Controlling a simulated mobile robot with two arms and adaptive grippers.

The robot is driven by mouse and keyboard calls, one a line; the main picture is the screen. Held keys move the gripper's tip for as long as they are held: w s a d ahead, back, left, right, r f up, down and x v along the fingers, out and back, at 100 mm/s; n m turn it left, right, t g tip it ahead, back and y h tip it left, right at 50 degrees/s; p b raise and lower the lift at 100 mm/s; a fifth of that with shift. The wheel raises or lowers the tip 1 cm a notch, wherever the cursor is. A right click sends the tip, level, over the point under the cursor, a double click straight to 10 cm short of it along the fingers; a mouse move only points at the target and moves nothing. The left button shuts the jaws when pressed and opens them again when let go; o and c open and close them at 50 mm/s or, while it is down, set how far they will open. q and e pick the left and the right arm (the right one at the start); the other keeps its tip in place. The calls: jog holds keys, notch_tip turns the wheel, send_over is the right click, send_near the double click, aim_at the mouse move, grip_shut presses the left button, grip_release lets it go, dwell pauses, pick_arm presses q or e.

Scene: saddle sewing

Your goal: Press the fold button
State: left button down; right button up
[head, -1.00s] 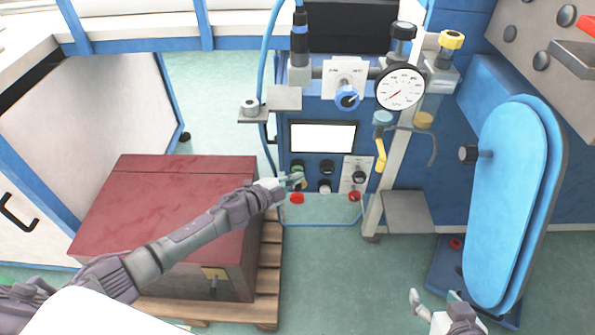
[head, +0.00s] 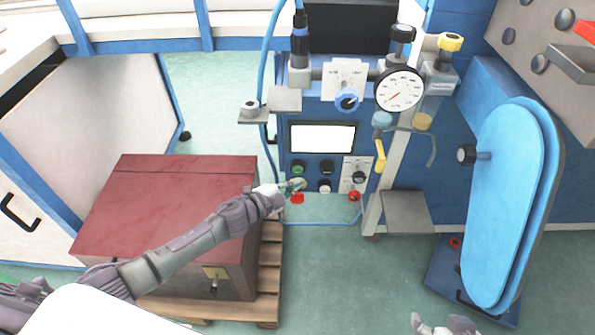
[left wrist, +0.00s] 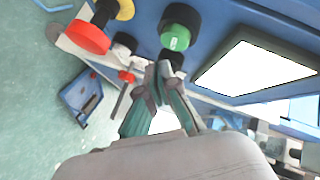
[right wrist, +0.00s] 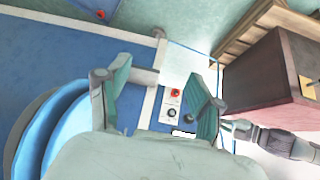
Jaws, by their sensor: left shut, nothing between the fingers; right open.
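The control panel of the blue machine carries a green button (head: 298,167), a black button (head: 327,167), a white button (head: 324,186) and red buttons, one at the left (head: 297,199) and one at the right (head: 354,196). I cannot read which one is the fold button. My left gripper (head: 298,185) is shut and empty in front of the panel, below the green button and left of the white one. In the left wrist view the fingertips (left wrist: 160,72) are close to the panel, beside the green button (left wrist: 175,38); contact cannot be told. My right gripper (head: 445,328) is open and empty at the bottom edge.
A white screen (head: 322,137) sits above the buttons, with a pressure gauge (head: 399,90) at upper right. A red box (head: 165,210) on a wooden pallet (head: 268,270) stands beneath my left arm. A blue padded board (head: 505,205) stands at right. Open floor lies between.

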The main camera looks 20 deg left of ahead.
pick_arm(q)
jog(key=shift+s+d+p, duration=0.3)
jog(key=shift+s, duration=0.7)
jog(key=shift+s+d+p, duration=0.25)
jog(key=shift+s, duration=0.75)
pick_arm(e)
jog(key=s+d+f+g, duration=0.1)
jog(key=s+g, duration=0.2)
jog(key=s, duration=0.3)
jog(key=shift+d+f+g+h, duration=0.3)
jog(key=shift+d+f+h, duration=0.05)
jog(key=shift+h, duration=0.05)
